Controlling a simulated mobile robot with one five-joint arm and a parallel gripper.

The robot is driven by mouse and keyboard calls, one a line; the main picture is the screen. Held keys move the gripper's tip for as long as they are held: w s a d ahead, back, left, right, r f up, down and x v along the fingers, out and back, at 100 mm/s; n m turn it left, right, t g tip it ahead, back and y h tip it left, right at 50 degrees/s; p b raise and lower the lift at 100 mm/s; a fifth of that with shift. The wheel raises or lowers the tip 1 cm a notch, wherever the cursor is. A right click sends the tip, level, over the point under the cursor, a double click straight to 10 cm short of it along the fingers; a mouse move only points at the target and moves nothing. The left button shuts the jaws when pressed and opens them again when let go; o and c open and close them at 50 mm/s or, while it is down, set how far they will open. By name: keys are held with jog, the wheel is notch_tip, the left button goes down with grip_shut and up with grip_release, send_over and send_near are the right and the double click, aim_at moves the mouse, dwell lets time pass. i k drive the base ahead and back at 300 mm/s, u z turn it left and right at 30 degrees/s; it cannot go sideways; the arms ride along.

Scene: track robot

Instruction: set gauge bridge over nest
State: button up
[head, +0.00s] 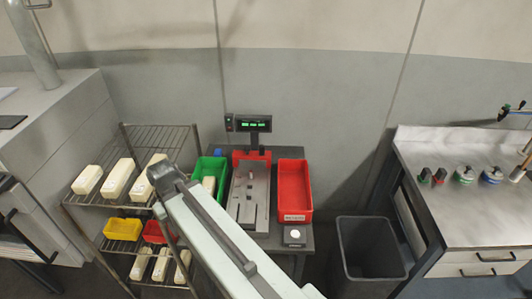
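A grey gauge fixture (248,196) stands on a small dark table between a green bin and a red bin. It has a red block (251,157) at its back and dark slots near its front edge. I take the nest to be on this fixture, but it is too small to tell. I cannot pick out the gauge bridge for sure. My own arm crosses the picture from the bottom middle up to the left and hides part of the table and shelf. My gripper is not seen.
The green bin (219,163) holds a pale block. The red bin (294,186) looks empty. A display (254,124) stands behind. A wire rack (141,134) with pale blocks is left; a dark waste bin (342,240) and a metal bench (455,215) are right.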

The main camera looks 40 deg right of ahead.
aim_at(247, 154)
jog(key=z, duration=2.65)
jog(key=k, duration=1.1)
jog(key=u, duration=1.3)
jog(key=i, duration=1)
jog(key=k, duration=0.5)
jog(key=z, duration=0.05)
